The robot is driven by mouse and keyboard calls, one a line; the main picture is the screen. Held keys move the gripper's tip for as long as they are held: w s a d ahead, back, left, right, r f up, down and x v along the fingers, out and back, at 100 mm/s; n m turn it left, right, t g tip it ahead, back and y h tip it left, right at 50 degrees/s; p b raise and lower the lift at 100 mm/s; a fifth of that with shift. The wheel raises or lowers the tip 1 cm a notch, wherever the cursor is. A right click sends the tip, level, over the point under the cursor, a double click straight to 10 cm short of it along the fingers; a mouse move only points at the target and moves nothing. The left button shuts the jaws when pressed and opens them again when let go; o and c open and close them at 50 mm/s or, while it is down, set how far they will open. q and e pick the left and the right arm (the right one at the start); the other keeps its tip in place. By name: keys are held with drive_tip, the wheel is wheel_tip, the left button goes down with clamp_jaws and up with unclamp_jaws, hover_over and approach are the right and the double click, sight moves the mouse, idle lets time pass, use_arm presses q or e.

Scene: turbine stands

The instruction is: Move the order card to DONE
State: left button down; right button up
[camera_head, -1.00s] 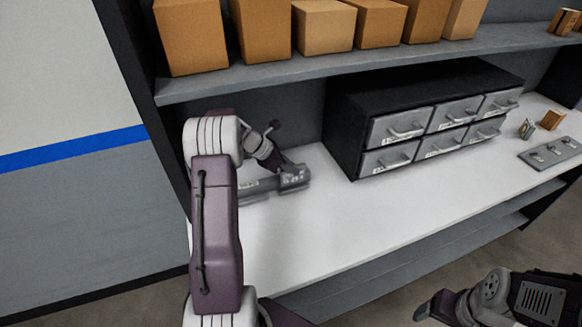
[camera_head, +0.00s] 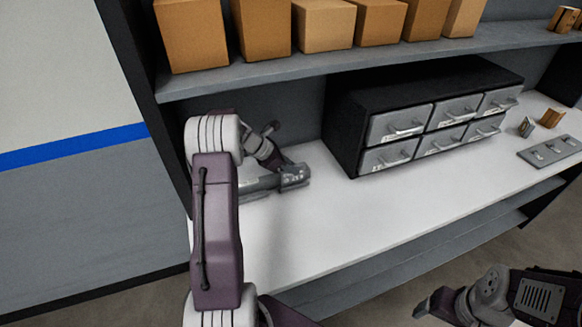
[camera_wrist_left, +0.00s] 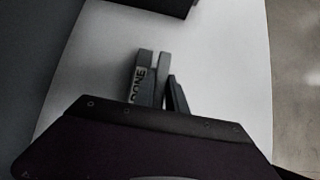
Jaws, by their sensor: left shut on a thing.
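My left gripper (camera_head: 292,174) is low over the left end of the white bench, reached by the arm from the left. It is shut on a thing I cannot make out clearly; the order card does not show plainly. In the left wrist view, a grey piece with a DONE label (camera_wrist_left: 138,85) stands just beyond the dark gripper body. A thin dark slanted piece (camera_wrist_left: 177,96) is close to its right; I cannot tell if it is a finger or the card. My right gripper (camera_head: 437,304) is at the lower right, in front of the bench, its jaws unclear.
A black cabinet with several grey drawers (camera_head: 400,122) stands right of the left gripper. A shelf (camera_head: 340,68) with cardboard boxes (camera_head: 325,25) runs above. A grey plate (camera_head: 550,150) and small brown block (camera_head: 552,117) are at the far right. The bench front (camera_head: 330,235) is clear.

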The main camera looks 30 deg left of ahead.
use_arm(q)
drive_tip(key=shift+s+f, duration=0.2)
drive_tip(key=shift+f, duration=0.5)
drive_tip(key=shift+d+f, duration=0.1)
drive_tip(key=shift+f, duration=0.1)
drive_tip(key=c, duration=1.5)
unclamp_jaws()
drive_tip(key=shift+c, duration=0.2)
drive_tip(key=shift+o, duration=1.2)
drive_tip(key=shift+w, duration=0.2)
drive_tip(key=shift+r, duration=0.1)
